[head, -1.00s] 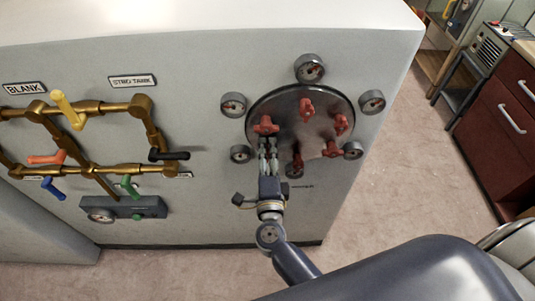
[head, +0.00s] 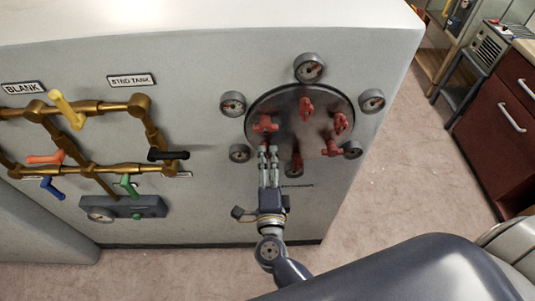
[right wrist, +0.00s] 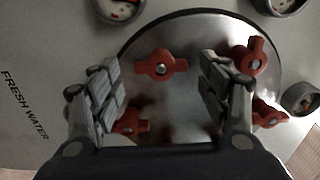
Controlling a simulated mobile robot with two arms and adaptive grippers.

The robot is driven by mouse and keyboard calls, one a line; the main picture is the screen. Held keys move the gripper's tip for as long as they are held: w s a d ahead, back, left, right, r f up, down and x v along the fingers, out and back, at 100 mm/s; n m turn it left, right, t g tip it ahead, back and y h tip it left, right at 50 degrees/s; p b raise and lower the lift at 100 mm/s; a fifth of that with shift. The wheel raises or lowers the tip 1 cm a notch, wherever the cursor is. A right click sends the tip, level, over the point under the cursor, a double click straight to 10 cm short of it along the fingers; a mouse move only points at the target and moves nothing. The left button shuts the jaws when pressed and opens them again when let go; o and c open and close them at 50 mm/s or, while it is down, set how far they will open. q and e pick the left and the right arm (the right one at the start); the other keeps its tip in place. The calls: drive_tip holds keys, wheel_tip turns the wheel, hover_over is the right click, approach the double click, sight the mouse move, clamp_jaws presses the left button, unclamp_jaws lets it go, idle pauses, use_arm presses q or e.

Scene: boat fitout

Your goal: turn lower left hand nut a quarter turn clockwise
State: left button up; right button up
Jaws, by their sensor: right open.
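A round metal plate (head: 315,128) on the grey wall carries several red wing nuts. My right gripper (head: 268,151) is open in front of its lower left part. In the head view the fingers mostly hide the lower left nut; a little red shows between them. In the right wrist view, turned relative to the head view, that nut (right wrist: 161,68) lies between the open fingers (right wrist: 160,78), with a gap on each side. I cannot tell how far in depth it is from the fingertips. The upper left nut (head: 265,124) is just above the fingers. My left gripper is not in view.
Neighbouring nuts are close: the bottom nut (head: 297,164) and the top nut (head: 306,107). Several gauges, such as the lower left gauge (head: 240,153), ring the plate. Brass pipes (head: 95,107) with coloured valves are at the left. The floor (head: 400,170) at the right is clear.

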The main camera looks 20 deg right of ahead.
drive_tip(key=v, duration=0.8)
drive_tip(key=shift+s, duration=0.25)
